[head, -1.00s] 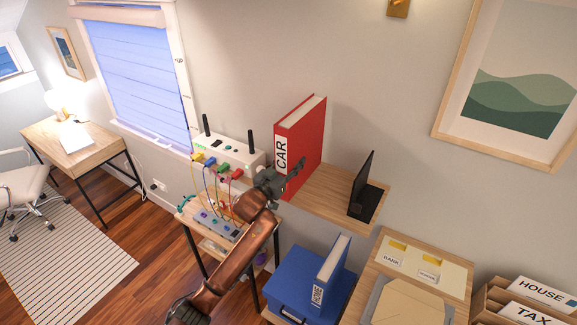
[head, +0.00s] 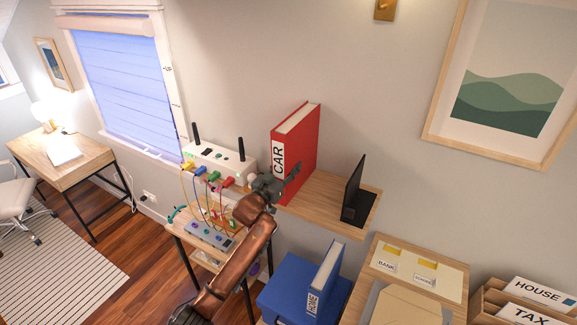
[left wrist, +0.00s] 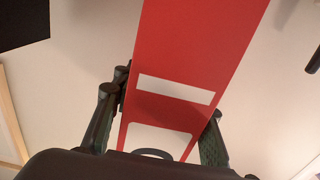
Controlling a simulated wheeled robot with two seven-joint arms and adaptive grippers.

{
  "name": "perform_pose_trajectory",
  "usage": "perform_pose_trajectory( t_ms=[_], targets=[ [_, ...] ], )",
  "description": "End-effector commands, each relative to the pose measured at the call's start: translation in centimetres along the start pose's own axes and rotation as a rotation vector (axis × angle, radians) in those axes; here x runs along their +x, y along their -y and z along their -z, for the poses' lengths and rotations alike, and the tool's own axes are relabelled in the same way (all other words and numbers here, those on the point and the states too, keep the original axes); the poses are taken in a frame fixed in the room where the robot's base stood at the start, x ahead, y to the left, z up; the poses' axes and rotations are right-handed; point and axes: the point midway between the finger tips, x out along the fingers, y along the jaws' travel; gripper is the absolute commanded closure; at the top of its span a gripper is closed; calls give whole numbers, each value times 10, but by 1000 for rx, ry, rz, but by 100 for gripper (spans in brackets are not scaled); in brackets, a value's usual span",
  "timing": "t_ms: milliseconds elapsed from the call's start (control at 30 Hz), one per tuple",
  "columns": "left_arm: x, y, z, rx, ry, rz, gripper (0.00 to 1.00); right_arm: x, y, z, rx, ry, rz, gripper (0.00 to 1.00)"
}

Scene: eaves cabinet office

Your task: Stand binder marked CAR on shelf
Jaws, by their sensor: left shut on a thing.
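The red binder marked CAR (head: 303,150) is upright at the left part of the wooden wall shelf (head: 325,199), its labelled spine facing out. My left gripper (head: 284,184) is at the binder's lower part and is shut on it. In the left wrist view the binder (left wrist: 195,50) rises between the two fingers (left wrist: 155,135), with white label patches on its spine. The gripper hides the binder's bottom edge, so I cannot tell whether it touches the shelf. My right gripper is not in view.
A black bookend (head: 354,196) stands on the shelf right of the binder, with bare board between. A white router (head: 219,162) with cables is close on the left. Below are a blue binder (head: 324,278) and a tray (head: 421,263) with envelopes.

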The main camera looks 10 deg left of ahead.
Motion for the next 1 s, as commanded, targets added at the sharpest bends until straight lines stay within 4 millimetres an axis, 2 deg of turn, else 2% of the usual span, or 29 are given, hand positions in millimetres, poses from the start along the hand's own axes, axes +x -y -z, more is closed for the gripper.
perform_pose_trajectory(
  t_ms=[133,167,433,767,867,1000],
  targets=[
    [0,0,5,1,-8,-1,100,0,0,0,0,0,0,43],
    [0,0,4,1,-8,-1,60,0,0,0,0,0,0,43],
    [0,0,2,1,-3,0,42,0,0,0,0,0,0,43],
    [-2,0,-3,-1,5,1,40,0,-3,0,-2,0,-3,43],
    [-10,1,-2,-1,4,1,40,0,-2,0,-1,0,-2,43],
    [-33,1,-2,1,2,1,40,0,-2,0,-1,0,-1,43]
  ],
)
